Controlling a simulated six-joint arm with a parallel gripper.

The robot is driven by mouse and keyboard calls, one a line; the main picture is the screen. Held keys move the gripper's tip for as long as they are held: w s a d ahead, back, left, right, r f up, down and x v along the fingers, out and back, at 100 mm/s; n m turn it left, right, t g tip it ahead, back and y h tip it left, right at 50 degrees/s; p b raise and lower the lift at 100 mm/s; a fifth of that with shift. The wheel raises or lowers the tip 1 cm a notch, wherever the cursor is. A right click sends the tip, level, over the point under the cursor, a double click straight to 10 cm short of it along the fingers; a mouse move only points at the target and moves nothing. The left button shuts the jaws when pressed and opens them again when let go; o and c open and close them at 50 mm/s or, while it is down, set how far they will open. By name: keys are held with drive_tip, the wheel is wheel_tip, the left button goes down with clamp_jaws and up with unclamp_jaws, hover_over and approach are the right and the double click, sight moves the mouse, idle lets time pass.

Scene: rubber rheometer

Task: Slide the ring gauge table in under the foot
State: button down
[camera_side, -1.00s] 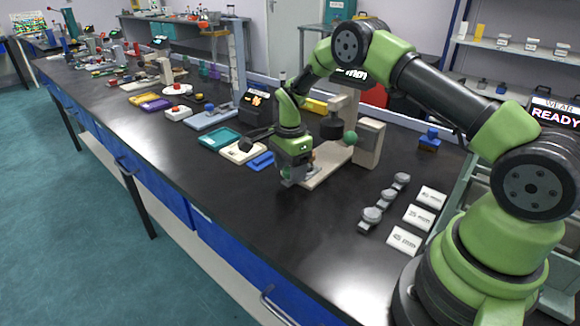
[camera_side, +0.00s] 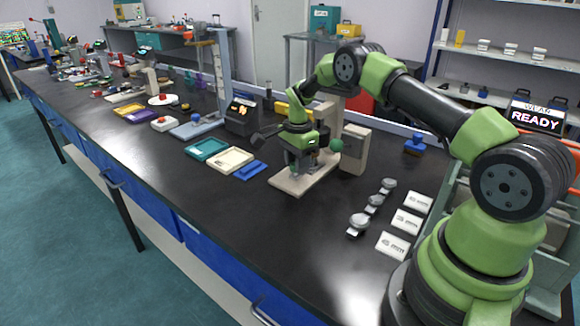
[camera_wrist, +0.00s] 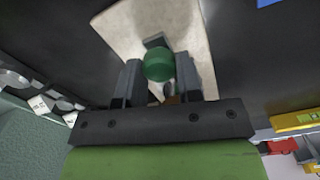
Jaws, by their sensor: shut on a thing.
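The gauge stand has a long pale beige base (camera_side: 286,186), a column with a beige block (camera_side: 353,150) and a green ball knob (camera_side: 336,145). My gripper (camera_side: 294,171) is low over the base, close in front of the column. Its fingers (camera_wrist: 158,68) point down and are shut on a small part between them, apparently the ring gauge table, mostly hidden by the fingers. In the wrist view the green ball knob (camera_wrist: 160,65) covers much of the space between the fingers, and a grey piece (camera_wrist: 156,42) shows beyond it. The foot is hidden behind my gripper in the side view.
Several grey round dial pieces (camera_side: 359,222) lie beside white label cards (camera_side: 392,244) at the right. A blue tray (camera_side: 250,170), a cream tray (camera_side: 229,160) and a teal tray (camera_side: 206,148) lie left of the stand. The bench front is clear.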

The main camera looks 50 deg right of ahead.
drive_tip(key=c, duration=0.8)
unclamp_jaws()
wheel_tip(320, 180, up, 10)
